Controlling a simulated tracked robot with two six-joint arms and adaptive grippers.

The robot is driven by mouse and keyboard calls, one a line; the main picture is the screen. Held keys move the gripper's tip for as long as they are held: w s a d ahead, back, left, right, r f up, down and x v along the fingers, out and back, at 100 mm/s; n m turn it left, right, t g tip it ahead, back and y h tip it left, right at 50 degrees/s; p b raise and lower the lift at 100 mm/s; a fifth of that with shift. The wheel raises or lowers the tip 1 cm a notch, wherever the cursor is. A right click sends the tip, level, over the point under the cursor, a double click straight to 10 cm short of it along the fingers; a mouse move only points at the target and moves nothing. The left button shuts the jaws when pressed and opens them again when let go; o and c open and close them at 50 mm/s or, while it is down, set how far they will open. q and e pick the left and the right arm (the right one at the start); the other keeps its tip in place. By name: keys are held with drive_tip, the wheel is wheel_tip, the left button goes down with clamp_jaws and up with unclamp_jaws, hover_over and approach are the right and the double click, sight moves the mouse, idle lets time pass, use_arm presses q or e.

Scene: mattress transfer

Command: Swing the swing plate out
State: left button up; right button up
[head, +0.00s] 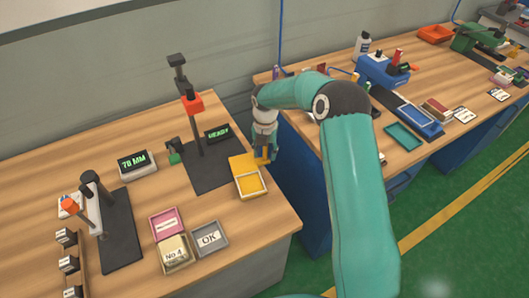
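The swing plate seems to be the yellow plate (242,164) at the right edge of the dark stand base (205,174). My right gripper (264,151) points down at the plate's right side, by a small upright yellow piece that looks like a handle. I cannot tell whether the fingers touch it or are closed around it; they are small and partly hidden. My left gripper is not in view.
A stand with a red-orange head (192,103) rises behind the plate, beside a "READY" display (217,133). Pink (167,224), "No.4" (174,252) and grey "OK" (209,238) trays lie in front. A blue device (383,70) stands on the right bench.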

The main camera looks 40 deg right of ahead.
wheel_tip(320, 180, up, 12)
drive_tip(key=shift+f, duration=0.1)
idle(0.5)
idle(0.5)
